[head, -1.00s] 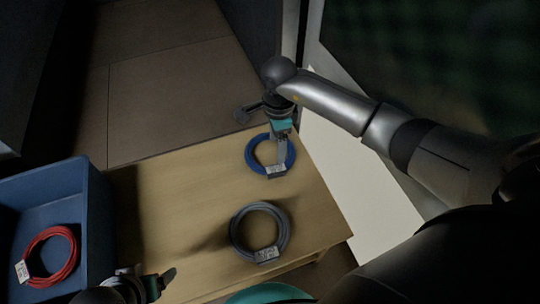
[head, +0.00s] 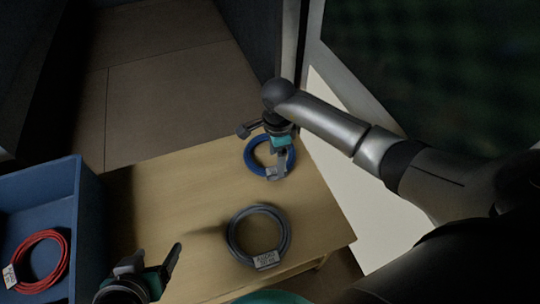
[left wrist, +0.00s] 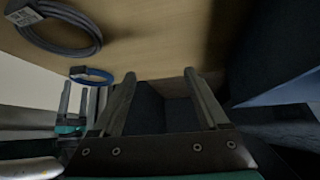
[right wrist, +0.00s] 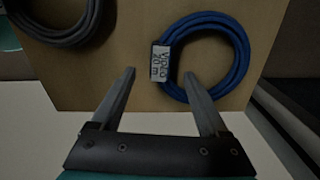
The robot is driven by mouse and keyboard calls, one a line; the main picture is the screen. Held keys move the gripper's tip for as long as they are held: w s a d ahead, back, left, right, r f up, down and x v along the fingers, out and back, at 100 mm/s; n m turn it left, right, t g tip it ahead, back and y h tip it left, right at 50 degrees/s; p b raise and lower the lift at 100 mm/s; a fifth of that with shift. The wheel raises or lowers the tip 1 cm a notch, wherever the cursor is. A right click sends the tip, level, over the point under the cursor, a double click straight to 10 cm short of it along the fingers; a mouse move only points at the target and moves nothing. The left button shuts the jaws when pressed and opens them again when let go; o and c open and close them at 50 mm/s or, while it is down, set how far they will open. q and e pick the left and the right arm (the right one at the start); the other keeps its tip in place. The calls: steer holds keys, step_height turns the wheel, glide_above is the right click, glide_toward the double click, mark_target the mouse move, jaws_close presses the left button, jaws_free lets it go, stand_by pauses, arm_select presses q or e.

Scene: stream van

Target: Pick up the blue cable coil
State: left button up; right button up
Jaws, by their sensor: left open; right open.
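The blue cable coil (head: 254,160) lies flat near the far right corner of the wooden table. It has a white label reading "VIDEO 20 m", clear in the right wrist view, where the coil (right wrist: 236,47) lies just beyond the fingertips. My right gripper (head: 279,172) is open over the near side of the coil, and in the right wrist view the label and the coil's near edge show between and above its fingers (right wrist: 165,80). My left gripper (head: 150,262) is open and empty at the table's near left, far from the blue coil. The blue coil (left wrist: 92,76) also shows small in the left wrist view.
A grey cable coil (head: 232,237) with a label lies nearer on the table (head: 185,200). A blue crate (head: 88,215) at the left holds a red cable coil (head: 62,250). The table's middle and left are clear.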

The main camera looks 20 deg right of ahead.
mark_target(270, 173)
steer(key=shift+f+b, duration=0.65)
steer(key=shift+f, duration=0.4)
steer(key=shift+f+b, duration=0.55)
steer(key=shift+f, duration=0.3)
arm_select(q)
steer(key=shift+w+d+r+t+h, duration=0.2)
steer(key=shift+w+d+t+h, duration=0.25)
steer(key=shift+d+t, duration=0.4)
steer(key=shift+w+d+r+t+h, duration=0.2)
steer(key=shift+w+d+t+h, duration=0.15)
steer(key=shift+d+t, duration=0.45)
steer(key=shift+w+d+r+t+h, duration=0.2)
steer(key=shift+w+d+t+h, duration=0.15)
steer(key=shift+d+t+h, duration=0.45)
arm_select(e)
steer(key=shift+f, duration=0.2)
arm_select(q)
steer(key=shift+d+y, duration=0.2)
steer(key=shift+y, duration=0.1)
arm_select(e)
steer(key=shift+c, duration=0.3)
jaws_close()
steer(key=shift+w, duration=0.1)
